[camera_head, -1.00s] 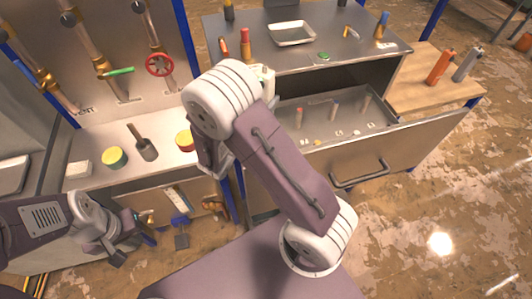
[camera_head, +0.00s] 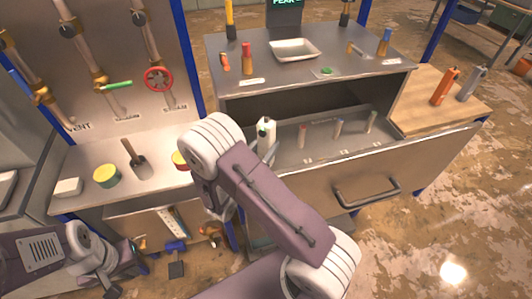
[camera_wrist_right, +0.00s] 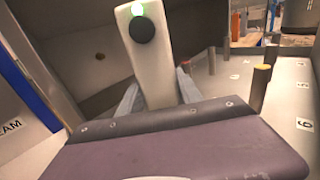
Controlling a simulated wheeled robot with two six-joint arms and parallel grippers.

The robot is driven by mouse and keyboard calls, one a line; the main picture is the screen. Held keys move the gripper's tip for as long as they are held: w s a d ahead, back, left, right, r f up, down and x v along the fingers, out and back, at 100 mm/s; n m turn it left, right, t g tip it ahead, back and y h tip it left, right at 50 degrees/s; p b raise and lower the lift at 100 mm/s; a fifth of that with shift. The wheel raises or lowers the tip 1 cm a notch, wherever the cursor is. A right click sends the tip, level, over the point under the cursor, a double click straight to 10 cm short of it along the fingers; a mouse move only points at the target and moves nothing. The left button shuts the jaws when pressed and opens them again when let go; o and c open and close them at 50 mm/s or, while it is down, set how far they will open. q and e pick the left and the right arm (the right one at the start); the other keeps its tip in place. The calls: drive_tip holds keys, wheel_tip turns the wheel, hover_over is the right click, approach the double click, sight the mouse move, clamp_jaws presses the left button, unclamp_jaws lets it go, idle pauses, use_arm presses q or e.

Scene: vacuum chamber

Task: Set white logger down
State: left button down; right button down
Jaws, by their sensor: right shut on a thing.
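The white logger (camera_head: 266,131) is an upright pale block with a dark round button and a green light. It shows in the right wrist view (camera_wrist_right: 146,62) between the grey fingers. My right gripper (camera_head: 268,152) is shut on it, at the left end of the open drawer (camera_head: 440,155). The arm partly hides the gripper, and whether the logger touches the drawer floor cannot be told. My left gripper (camera_head: 126,272) is low at the left, away from the logger; its jaw state is unclear.
Several coloured-topped cylinders, including a red-topped one (camera_head: 302,134), stand in the drawer to the logger's right, beside numbered labels. The bench top (camera_head: 240,55) above holds a metal tray (camera_head: 295,50) and tools. A wooden board (camera_head: 420,100) lies right.

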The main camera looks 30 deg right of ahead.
sight(263, 156)
drive_tip(key=shift+f, duration=1.65)
drive_tip(key=c, duration=0.8)
unclamp_jaws()
drive_tip(key=shift+a+r, duration=0.1)
drive_tip(key=shift+r, duration=0.2)
drive_tip(key=b+v, duration=0.1)
drive_tip(key=v, duration=1.1)
drive_tip(key=shift+f, duration=0.15)
